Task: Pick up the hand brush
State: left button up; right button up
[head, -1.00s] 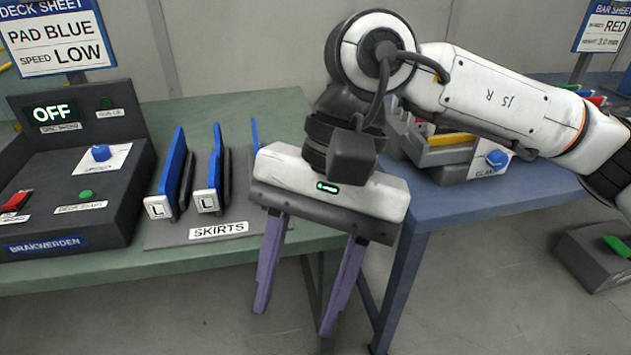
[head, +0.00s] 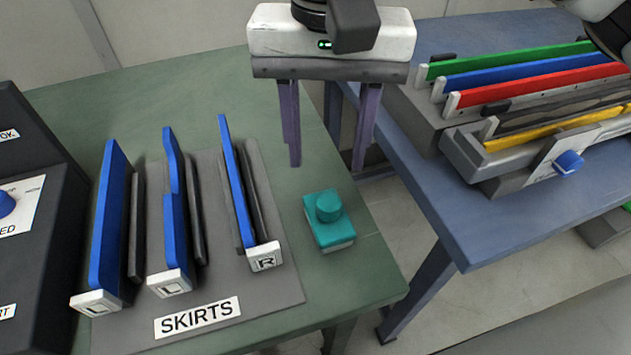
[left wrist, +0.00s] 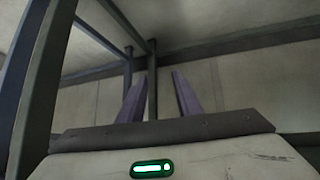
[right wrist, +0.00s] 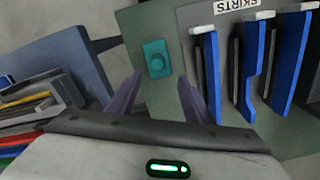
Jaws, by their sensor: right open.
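The hand brush (head: 330,222) is a small teal block with a round knob on top and a pale underside. It rests on the green table, right of the skirts rack, and also shows in the right wrist view (right wrist: 157,60). My right gripper (head: 328,163) is open and empty, with purple fingers pointing down. It is above and beyond the brush in the head view, apart from it. In the right wrist view the brush lies ahead of the fingertips (right wrist: 160,77). My left gripper (left wrist: 159,74) is out of the head view; its fingers are apart with nothing between them.
A grey rack labelled SKIRTS (head: 285,280) holds upright blue skirts left of the brush. A dark control box (head: 40,230) stands at far left. A blue table (head: 470,215) to the right bears a rack of coloured bars (head: 425,115). Table legs show near my left gripper.

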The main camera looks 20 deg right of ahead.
send_over(329, 201)
notch_tip(329, 201, down, 4)
jog(key=shift+a+f, duration=0.15)
jog(key=shift+f, duration=0.05)
notch_tip(329, 201, down, 5)
jog(key=shift+s+f, duration=0.1)
jog(key=shift+f, duration=0.2)
pick_arm(q)
jog(key=shift+s+f, duration=0.55)
jog(key=shift+s, duration=0.25)
pick_arm(e)
grip_shut()
